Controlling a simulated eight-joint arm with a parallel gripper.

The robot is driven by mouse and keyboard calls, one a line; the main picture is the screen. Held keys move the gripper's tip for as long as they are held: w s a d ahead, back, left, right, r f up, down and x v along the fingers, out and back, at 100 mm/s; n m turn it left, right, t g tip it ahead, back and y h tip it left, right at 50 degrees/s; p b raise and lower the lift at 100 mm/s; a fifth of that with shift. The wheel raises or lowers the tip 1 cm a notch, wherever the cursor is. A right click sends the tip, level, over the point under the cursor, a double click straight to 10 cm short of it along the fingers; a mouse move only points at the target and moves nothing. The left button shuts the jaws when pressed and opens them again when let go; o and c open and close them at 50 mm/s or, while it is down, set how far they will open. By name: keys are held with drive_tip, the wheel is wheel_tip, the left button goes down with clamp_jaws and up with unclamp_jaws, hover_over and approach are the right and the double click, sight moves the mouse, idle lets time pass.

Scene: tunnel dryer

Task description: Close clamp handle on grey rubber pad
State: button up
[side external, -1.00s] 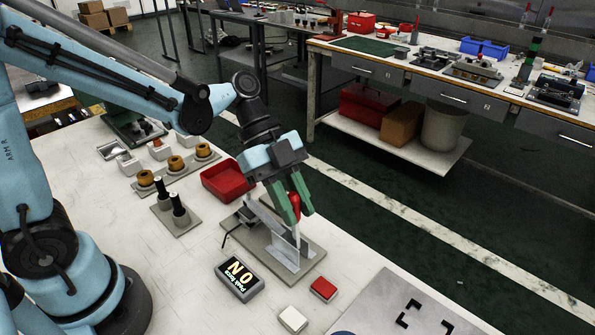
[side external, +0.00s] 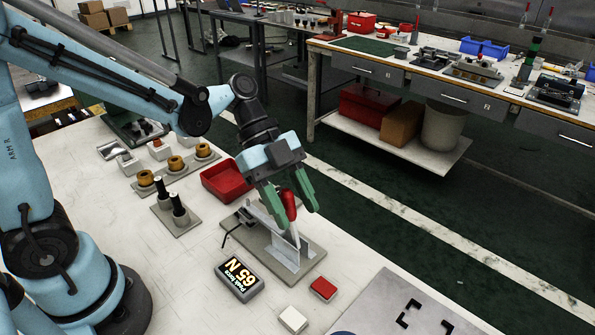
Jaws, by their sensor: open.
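The clamp (side external: 287,252) stands on a grey base plate (side external: 314,259) on the white table. Its red handle (side external: 289,204) points up and leans slightly left at the top. My gripper (side external: 300,214) is open, with its green fingers pointing down on either side of the red handle. From this view I cannot tell whether either finger touches it. A dark part with a thin bent black rod (side external: 232,232) is at the left of the clamp. I cannot make out the grey rubber pad for sure.
A display (side external: 240,277) in front reads peak force 65 N. A red block (side external: 323,289) and a white block (side external: 293,319) lie near it. A red tray (side external: 227,181) is behind left. Black-topped pegs (side external: 179,209) stand at left.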

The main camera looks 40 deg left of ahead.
drive_tip(key=v, duration=1.2)
drive_tip(key=s+a+f+n+t+y, duration=0.1)
drive_tip(key=a+f+n+t+y, duration=0.1)
drive_tip(key=n, duration=0.8)
drive_tip(key=s+a+f+n+t+y, duration=0.2)
drive_tip(key=n+t+y, duration=0.4)
drive_tip(key=n, duration=0.3)
drive_tip(key=shift+a+f+n+y, duration=0.35)
drive_tip(key=shift+a+f, duration=0.2)
drive_tip(key=shift+f, duration=0.45)
